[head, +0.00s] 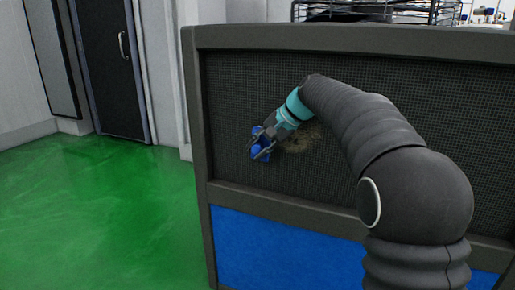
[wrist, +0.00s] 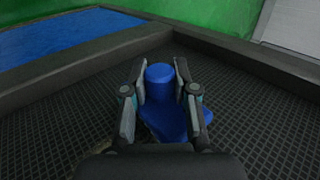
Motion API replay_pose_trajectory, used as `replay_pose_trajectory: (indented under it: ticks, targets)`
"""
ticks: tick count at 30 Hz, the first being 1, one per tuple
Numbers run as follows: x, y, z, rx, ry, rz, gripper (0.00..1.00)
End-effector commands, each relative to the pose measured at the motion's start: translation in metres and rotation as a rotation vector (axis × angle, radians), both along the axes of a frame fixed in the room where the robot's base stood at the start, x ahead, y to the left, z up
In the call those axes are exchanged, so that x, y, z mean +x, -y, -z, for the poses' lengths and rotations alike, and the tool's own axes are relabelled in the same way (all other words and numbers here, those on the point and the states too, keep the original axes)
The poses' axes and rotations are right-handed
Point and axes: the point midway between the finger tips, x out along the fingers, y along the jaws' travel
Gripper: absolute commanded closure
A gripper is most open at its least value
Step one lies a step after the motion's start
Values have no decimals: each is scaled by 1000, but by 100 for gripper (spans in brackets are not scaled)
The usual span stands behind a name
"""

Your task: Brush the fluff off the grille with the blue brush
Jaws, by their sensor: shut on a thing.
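The grille (head: 238,91) is a dark mesh panel in a grey frame, upright in front of me. A brownish patch of fluff (head: 299,141) lies on it, right of my gripper and partly hidden behind my arm. My gripper (head: 262,148) is shut on the blue brush (head: 257,153), in front of the left part of the grille. In the wrist view the blue brush (wrist: 161,84) sits between the two fingers, with its wider blue part close to the mesh. I cannot tell if it touches the mesh.
A blue panel (head: 285,250) is below the grille in the same frame (head: 199,150). Green floor (head: 90,205) lies open to the left. A dark door (head: 108,65) is at the back left. A black wire rack (head: 375,12) shows behind the top edge.

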Motion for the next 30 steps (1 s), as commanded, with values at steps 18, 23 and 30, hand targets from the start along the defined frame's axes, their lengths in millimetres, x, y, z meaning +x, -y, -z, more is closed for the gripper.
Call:
replay_pose_trajectory:
  ticks: [18,23,30]
  targets:
    - [7,3,-1,0,0,0,100]
    - [10,4,-1,0,-1,1,100]
    - [14,5,-1,0,0,0,100]
